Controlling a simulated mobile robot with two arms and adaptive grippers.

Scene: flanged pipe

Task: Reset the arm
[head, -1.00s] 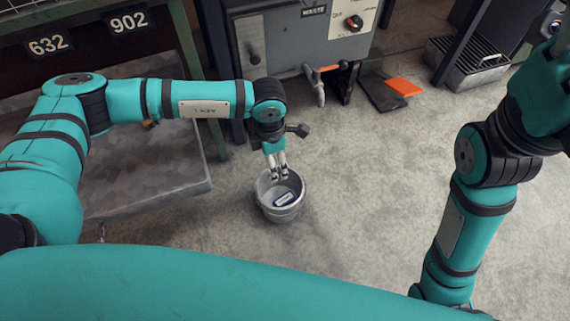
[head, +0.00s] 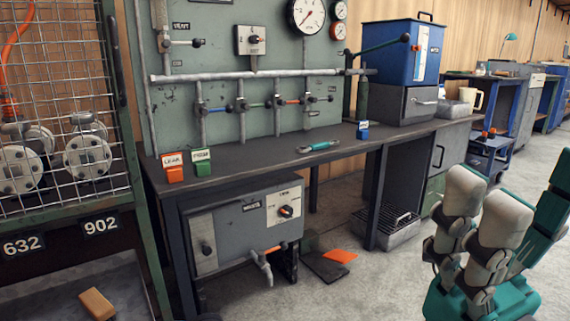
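My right gripper (head: 484,203) is in the lower right of the head view, raised in front of the floor and pointing up. Its two pale fingertips show side by side and partly overlap, so I cannot tell how far apart they are. I see nothing held in it. Part of my teal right arm (head: 552,225) shows beside it at the right edge. My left arm and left gripper are not in view.
A dark workbench (head: 262,160) with valve pipes and a blue machine (head: 395,62) stands ahead. A mesh cage (head: 70,130) with flanged parts is on the left. A grey control box (head: 245,230) sits below the bench. Grey floor is open at lower centre.

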